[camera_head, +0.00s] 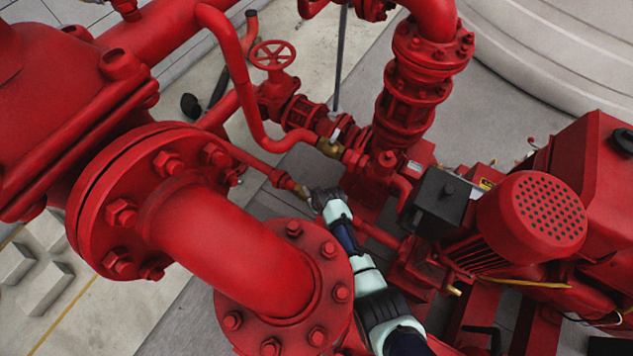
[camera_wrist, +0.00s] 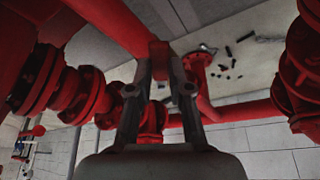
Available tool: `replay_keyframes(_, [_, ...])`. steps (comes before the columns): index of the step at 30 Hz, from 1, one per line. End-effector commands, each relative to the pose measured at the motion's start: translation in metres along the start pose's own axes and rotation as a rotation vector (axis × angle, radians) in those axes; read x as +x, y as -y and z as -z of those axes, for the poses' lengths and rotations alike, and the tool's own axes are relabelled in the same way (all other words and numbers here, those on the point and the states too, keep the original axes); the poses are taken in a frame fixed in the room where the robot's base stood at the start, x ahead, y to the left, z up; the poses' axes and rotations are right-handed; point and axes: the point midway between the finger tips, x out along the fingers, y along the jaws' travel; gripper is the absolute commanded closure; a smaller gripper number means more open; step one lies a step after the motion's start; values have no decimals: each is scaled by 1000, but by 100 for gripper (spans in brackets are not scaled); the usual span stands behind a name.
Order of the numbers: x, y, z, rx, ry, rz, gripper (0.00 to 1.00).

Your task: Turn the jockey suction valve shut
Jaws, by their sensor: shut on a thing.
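The small brass valve (camera_head: 301,190), which I take to be the jockey suction valve, sits in the thin red pipe left of the pump. My gripper (camera_head: 316,197) is right beside it, reaching in from the lower right, and covers its handle in the head view. In the wrist view my gripper (camera_wrist: 160,68) has its two fingers close on either side of a small red piece (camera_wrist: 159,52), apparently the valve's handle. It is shut on that piece. The red pipe (camera_wrist: 108,22) passes just behind the fingertips. The handle's exact angle cannot be told.
A second brass valve (camera_head: 330,148) and a red handwheel (camera_head: 273,55) stand above. A large flanged elbow (camera_head: 240,245) lies close left of my arm. The motor (camera_head: 530,217) and a dark box (camera_head: 442,197) stand at right.

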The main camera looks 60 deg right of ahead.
Motion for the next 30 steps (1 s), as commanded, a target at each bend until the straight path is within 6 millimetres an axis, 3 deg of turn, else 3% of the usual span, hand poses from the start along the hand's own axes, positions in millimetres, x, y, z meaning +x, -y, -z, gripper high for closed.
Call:
replay_keyframes(3, [0,0,0,-1,1,0,100])
replay_keyframes(4, [0,0,0,-1,1,1,78])
replay_keyframes(8, [0,0,0,-1,1,1,56])
replay_keyframes(20, [-6,0,0,-1,0,0,55])
replay_keyframes(23, [-20,0,0,-1,-2,0,55])
replay_keyframes(30, [-76,-1,1,0,-4,-1,55])
